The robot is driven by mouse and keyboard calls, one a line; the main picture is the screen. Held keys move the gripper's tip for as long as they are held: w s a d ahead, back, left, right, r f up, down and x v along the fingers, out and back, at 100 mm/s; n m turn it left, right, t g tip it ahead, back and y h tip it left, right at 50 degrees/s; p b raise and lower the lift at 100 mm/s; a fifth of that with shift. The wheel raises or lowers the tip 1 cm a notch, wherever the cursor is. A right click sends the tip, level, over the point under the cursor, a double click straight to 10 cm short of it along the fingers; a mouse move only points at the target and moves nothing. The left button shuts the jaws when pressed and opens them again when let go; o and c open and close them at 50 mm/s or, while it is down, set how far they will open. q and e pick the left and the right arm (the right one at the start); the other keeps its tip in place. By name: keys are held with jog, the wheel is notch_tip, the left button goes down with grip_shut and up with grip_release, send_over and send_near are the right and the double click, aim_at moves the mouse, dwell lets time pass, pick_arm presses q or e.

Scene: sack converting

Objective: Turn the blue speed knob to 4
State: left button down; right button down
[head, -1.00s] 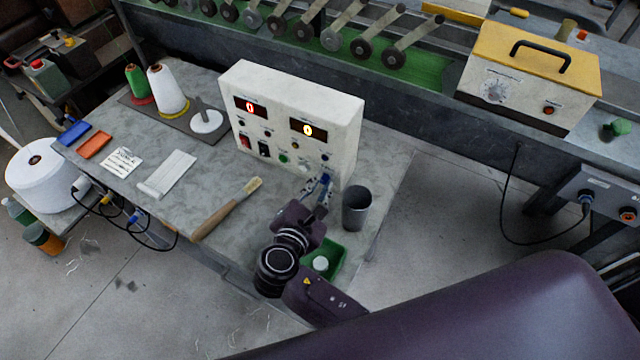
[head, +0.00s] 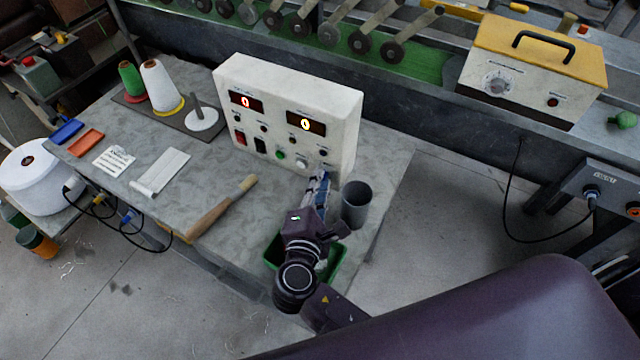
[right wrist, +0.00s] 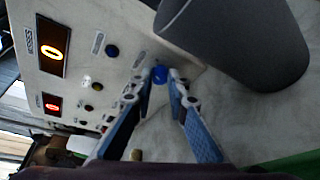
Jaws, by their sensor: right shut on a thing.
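The white control box (head: 340,135) stands on the grey bench, with a red-digit display (head: 246,102) and a yellowish-digit display (head: 305,122), each appearing to read 0. The blue knob (right wrist: 160,75) is low on its front panel. In the right wrist view my right gripper (right wrist: 162,77) has its fingertips on both sides of the knob, shut on it. In the head view the right gripper (head: 321,174) reaches the panel's lower right and hides the knob. The knob's pointer and scale cannot be read. My left gripper is not in view.
A dark grey cup (head: 356,204) stands close to the right of my gripper and also shows in the right wrist view (right wrist: 240,40). A green tray (head: 337,266) lies under my right wrist.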

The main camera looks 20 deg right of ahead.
jog(key=shift+f, duration=0.1)
jog(key=c, duration=1.9)
grip_release()
jog(key=shift+s, duration=0.1)
jog(key=v, duration=1.2)
